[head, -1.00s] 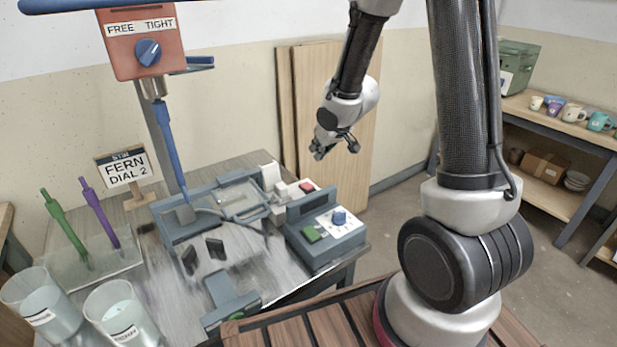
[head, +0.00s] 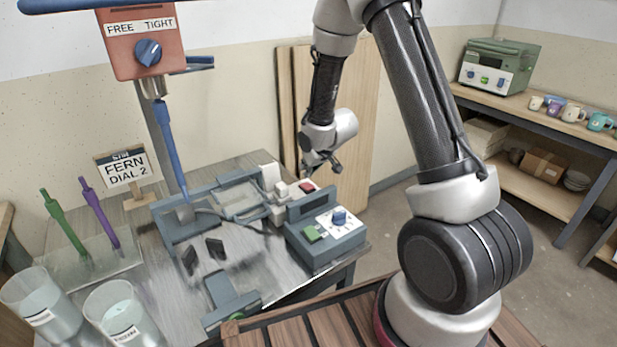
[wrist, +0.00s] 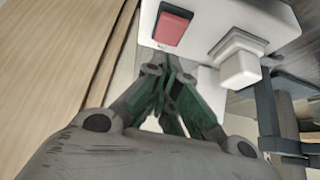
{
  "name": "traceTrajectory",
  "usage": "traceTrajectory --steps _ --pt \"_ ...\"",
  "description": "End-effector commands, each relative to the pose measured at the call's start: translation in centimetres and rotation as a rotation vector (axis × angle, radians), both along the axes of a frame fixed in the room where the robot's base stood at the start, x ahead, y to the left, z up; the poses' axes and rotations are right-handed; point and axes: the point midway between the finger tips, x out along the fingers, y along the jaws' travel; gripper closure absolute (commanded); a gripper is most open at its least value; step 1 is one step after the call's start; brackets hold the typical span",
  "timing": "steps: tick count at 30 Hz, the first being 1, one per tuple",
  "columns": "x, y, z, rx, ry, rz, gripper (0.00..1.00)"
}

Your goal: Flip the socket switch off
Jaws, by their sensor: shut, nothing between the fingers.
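The socket switch is a red rocker (head: 306,187) on a white socket box (head: 270,174) at the back right of the workbench. In the wrist view the red rocker (wrist: 173,25) sits at the top of the box face, left of a white plug (wrist: 240,68). My gripper (head: 322,168) is just above the rocker in the head view. In the wrist view its fingers (wrist: 168,75) come together just below the rocker and the box edge. They are shut and empty. I cannot tell whether they touch the box.
A grey-blue control box (head: 325,240) with a green button and a blue knob stands in front of the socket. A mixer with a red head (head: 141,40) stands left. Glaze buckets (head: 122,312) are at front left. Wooden boards (head: 345,130) lean behind my gripper.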

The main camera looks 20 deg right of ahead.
Motion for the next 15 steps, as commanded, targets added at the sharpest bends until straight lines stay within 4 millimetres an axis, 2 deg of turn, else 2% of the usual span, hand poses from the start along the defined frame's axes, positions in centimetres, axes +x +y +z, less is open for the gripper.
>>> traceTrajectory --steps 1,6,15 --pt "-0.3 -0.1 -0.9 0.000 0.005 -0.002 1.00" --pt "-0.5 -0.2 -2.4 0.001 0.002 -0.002 1.00" --pt "-0.6 -0.2 -2.8 0.000 0.001 -0.001 1.00"
